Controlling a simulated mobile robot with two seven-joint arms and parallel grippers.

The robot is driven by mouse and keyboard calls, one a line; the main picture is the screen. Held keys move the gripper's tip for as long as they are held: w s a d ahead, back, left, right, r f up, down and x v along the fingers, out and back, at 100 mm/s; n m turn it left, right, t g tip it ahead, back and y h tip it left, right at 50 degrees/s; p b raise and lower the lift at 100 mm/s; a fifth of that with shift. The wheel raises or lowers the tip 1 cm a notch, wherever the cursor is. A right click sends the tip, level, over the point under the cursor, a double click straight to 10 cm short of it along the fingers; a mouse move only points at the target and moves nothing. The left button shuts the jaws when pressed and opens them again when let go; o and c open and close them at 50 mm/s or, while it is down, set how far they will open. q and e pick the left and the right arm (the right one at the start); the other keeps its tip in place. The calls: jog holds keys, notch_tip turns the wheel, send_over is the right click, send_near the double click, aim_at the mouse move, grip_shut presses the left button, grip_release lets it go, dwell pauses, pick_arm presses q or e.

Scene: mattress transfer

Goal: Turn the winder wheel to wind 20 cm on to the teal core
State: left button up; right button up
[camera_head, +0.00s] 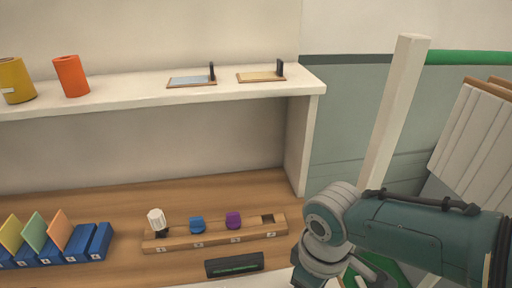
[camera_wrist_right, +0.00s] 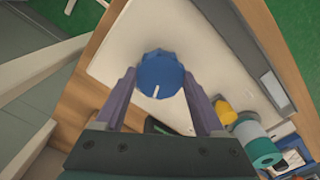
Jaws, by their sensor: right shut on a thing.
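A blue faceted knob (camera_wrist_right: 160,72) with a white mark, which looks like the winder wheel, sits between the fingers of my right gripper (camera_wrist_right: 161,88) in the right wrist view. The gripper is shut on it. The white mark points down and slightly left in that view. A teal roll (camera_wrist_right: 262,153), which may be the teal core, lies at the lower right beside a paler grey-blue roll. I cannot tell how much is wound on it. In the head view my right arm hides the wheel and the rolls. My left gripper is not in view.
A yellow object (camera_wrist_right: 224,112) lies near my right finger. In the head view a wooden rail (camera_head: 268,231) holds white, blue and purple knobs. Blue holders (camera_head: 99,241) with coloured cards stand left. A shelf (camera_head: 130,94) carries two cups and two small boards. A pale post (camera_head: 394,118) stands right.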

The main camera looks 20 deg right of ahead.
dwell(0.3)
jog(key=o, duration=1.4)
jog(key=shift+c, duration=0.2)
notch_tip(320, 180, up, 10)
jog(key=p, duration=0.4)
jog(key=shift+a, duration=0.1)
